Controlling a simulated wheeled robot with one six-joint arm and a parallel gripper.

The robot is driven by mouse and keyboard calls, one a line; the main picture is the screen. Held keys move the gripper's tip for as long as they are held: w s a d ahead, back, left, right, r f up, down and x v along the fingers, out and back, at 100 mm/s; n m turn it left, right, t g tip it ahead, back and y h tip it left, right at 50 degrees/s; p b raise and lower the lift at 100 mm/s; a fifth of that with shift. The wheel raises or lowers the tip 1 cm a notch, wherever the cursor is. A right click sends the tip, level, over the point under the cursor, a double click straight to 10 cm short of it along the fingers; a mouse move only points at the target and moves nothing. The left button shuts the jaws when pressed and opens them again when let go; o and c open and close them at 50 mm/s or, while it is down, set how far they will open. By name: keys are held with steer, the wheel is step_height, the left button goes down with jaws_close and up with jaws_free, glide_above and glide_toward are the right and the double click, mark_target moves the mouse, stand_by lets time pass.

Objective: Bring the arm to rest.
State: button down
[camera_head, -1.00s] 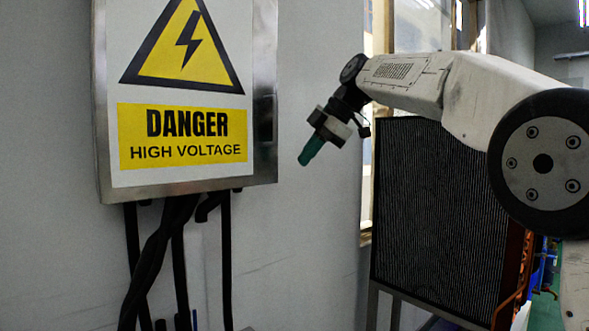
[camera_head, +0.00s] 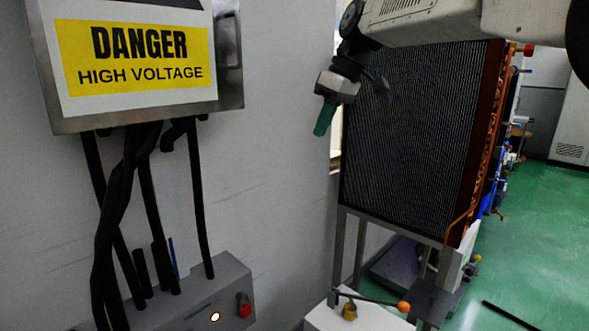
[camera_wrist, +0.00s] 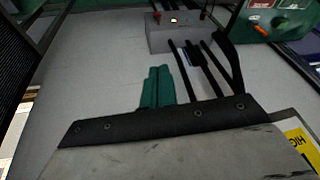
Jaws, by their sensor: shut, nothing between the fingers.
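My arm reaches in from the upper right in the head view. My gripper (camera_head: 323,121) points down, with its green fingers together and nothing between them. It hangs in the air in front of the grey wall, left of the black finned radiator (camera_head: 415,140). In the wrist view the green fingers of my gripper (camera_wrist: 158,72) lie side by side, closed. They touch nothing that I can see.
A metal box with a yellow danger sign (camera_head: 135,55) hangs on the wall at left, with black cables (camera_head: 120,220) below it. A grey control box (camera_head: 195,300) with a lit lamp stands lower down.

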steer(key=s+d+f+m+h, duration=0.1)
steer(key=s+d+f+m, duration=0.3)
steer(key=s, duration=0.8)
steer(key=s+d+f+m+h, duration=0.1)
steer(key=s+d+f+m, duration=0.3)
steer(key=s+d+f, duration=0.4)
steer(key=s+d+f+m+h, duration=0.2)
steer(key=s+d+f, duration=0.4)
steer(key=s, duration=1.1)
steer(key=d+m, duration=0.1)
steer(key=d, duration=0.1)
steer(key=shift+d+f+m+t, duration=0.3)
steer(key=shift+m, duration=0.1)
